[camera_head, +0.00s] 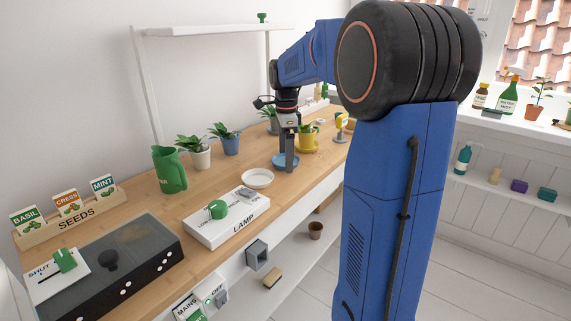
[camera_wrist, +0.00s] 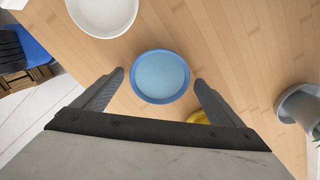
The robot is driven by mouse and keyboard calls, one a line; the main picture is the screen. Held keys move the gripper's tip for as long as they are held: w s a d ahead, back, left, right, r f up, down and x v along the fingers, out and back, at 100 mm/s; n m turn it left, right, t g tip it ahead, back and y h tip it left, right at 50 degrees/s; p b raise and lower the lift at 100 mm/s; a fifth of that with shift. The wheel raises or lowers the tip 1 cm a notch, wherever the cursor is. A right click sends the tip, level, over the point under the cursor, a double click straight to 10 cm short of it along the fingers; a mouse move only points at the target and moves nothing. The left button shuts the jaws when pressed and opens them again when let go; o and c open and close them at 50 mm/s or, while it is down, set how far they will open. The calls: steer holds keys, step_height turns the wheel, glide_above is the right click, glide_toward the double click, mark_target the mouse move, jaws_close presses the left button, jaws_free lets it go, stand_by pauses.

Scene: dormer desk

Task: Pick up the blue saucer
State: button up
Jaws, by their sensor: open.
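The blue saucer (camera_wrist: 160,76) lies flat and empty on the wooden desk. In the wrist view it sits ahead of my gripper (camera_wrist: 158,80), roughly centred between its two spread fingers. I see no contact between the fingers and the rim. In the head view the blue saucer (camera_head: 281,161) is partly hidden behind my gripper (camera_head: 289,168), which points down over it. My gripper is open and empty. I cannot tell the exact height of the fingertips above the desk.
A white saucer (camera_head: 257,178) lies close to the left, also in the wrist view (camera_wrist: 102,14). A yellow pot (camera_head: 307,143) with a plant stands close on the right. A grey pot (camera_wrist: 299,106) is at the wrist view's right. The white lamp box (camera_head: 219,218) lies nearer.

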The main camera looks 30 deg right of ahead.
steer(key=shift+f, duration=0.2)
steer(key=c, duration=1.1)
steer(key=shift+o, duration=0.2)
steer(key=shift+r, duration=0.1)
step_height(320, 180, up, 9)
steer(key=w+d+r, duration=0.3)
steer(key=w+d, duration=0.1)
steer(key=d, duration=0.4)
steer(key=w+d+r, duration=0.3)
steer(key=d, duration=0.6)
steer(key=shift+w+r, duration=0.15)
steer(key=shift+w, duration=0.25)
